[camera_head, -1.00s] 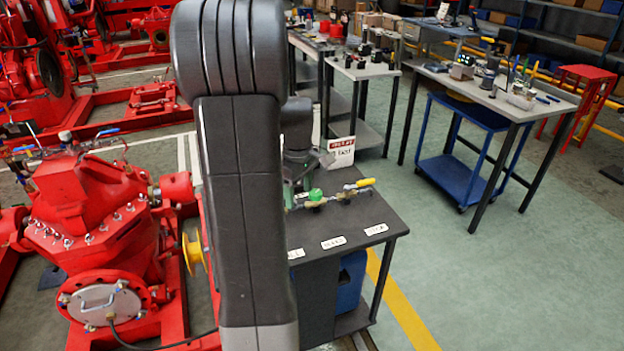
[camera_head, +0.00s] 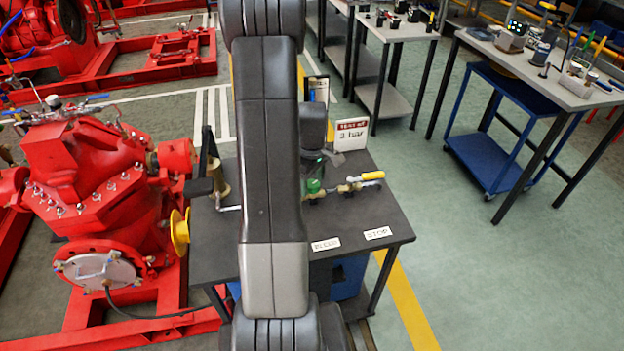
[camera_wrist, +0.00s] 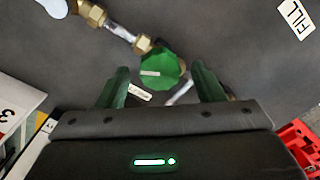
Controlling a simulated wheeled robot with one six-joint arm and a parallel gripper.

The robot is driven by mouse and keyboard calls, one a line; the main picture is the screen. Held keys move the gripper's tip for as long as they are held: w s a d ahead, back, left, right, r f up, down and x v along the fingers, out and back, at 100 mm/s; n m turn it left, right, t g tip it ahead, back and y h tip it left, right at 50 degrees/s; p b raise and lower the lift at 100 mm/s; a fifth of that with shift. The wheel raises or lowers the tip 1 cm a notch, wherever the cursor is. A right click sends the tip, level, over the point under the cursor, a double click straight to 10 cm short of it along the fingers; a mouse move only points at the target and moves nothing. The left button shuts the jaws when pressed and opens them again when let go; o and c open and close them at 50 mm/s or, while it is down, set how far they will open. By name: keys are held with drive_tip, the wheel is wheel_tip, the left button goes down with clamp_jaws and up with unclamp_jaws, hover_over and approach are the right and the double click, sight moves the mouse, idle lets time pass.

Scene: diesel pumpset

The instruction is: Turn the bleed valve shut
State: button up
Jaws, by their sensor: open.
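The bleed valve's round green knob (camera_wrist: 162,68) sits on a brass fitting in a pipe run on the dark bench. It also shows in the head view (camera_head: 313,186), behind the BLEED label (camera_head: 325,244). My gripper (camera_wrist: 160,76) is open in the wrist view, with one green finger to each side of the knob and the knob at the level of the fingertips. I cannot tell whether the fingers touch it. In the head view my arm hides part of the bench and the pipe run.
A "3 bar" sign (camera_head: 351,134) stands behind. A hand pump with a lever (camera_head: 217,172) stands at the bench's left. A red pump (camera_head: 90,180) is farther left.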

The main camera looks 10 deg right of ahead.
drive_tip(key=c, duration=1)
